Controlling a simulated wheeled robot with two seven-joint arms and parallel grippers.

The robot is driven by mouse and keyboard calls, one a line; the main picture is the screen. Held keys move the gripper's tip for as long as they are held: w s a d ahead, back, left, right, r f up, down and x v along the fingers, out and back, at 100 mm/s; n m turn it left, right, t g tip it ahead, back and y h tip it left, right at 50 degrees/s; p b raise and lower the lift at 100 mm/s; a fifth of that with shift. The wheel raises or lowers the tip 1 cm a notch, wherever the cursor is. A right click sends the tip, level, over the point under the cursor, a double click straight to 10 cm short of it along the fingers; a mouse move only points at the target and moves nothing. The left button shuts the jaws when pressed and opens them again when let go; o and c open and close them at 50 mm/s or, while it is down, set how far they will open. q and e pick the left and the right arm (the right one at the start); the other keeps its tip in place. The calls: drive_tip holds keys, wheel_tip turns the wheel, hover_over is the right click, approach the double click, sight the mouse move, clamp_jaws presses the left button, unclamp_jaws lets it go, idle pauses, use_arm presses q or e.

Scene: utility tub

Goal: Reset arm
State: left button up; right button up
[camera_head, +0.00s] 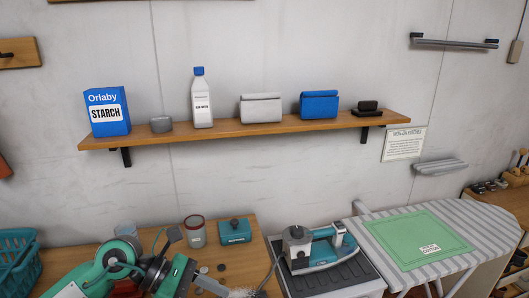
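My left arm, teal, white and dark grey, comes in at the lower left. Its gripper (208,286) is low over the wooden table, near the bottom edge of the view. Its fingers are seen at a slant and partly cut off, so I cannot tell whether they are open or shut or whether they hold anything. My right arm and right gripper are not in view.
The wall shelf (258,131) holds a starch box (107,112), a bottle (202,100) and folded cloths. Below are a red-grey can (195,231), a teal box (234,231), an iron (316,247) and an ironing board (490,222) with green cloth (409,233). A teal basket (17,262) stands left.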

use_arm(q)
drive_tip(key=s+d+r+n+t+h, duration=0.1)
drive_tip(key=d+r+n+t+h, duration=0.1)
drive_tip(key=d+r+n+h, duration=0.4)
drive_tip(key=w+a+r+n+t, duration=0.4)
drive_tip(key=a+n+t, duration=0.2)
drive_tip(key=n+t, duration=0.9)
drive_tip(key=a+f+n+y, duration=0.6)
drive_tip(key=f+n+y, duration=0.3)
drive_tip(key=n, duration=0.3)
drive_tip(key=a+f+n+y, duration=0.6)
drive_tip(key=f+n+y, duration=0.3)
drive_tip(key=n, duration=0.3)
drive_tip(key=s+a+f+n+g, duration=0.1)
drive_tip(key=s+f+n+g, duration=0.2)
drive_tip(key=s+f+g, duration=0.5)
drive_tip(key=s+f+n+g, duration=0.3)
drive_tip(key=s+f+g, duration=0.2)
drive_tip(key=s+f, duration=0.65)
drive_tip(key=s+f+g, duration=0.1)
drive_tip(key=s+f, duration=0.2)
drive_tip(key=f, duration=2.7)
drive_tip(key=s+a+f+g, duration=0.1)
drive_tip(key=s+a+f, duration=0.2)
drive_tip(key=s+f, duration=1.4)
drive_tip(key=shift+s+a+f, duration=0.2)
drive_tip(key=shift+s+f, duration=0.05)
drive_tip(key=shift+s, duration=0.6)
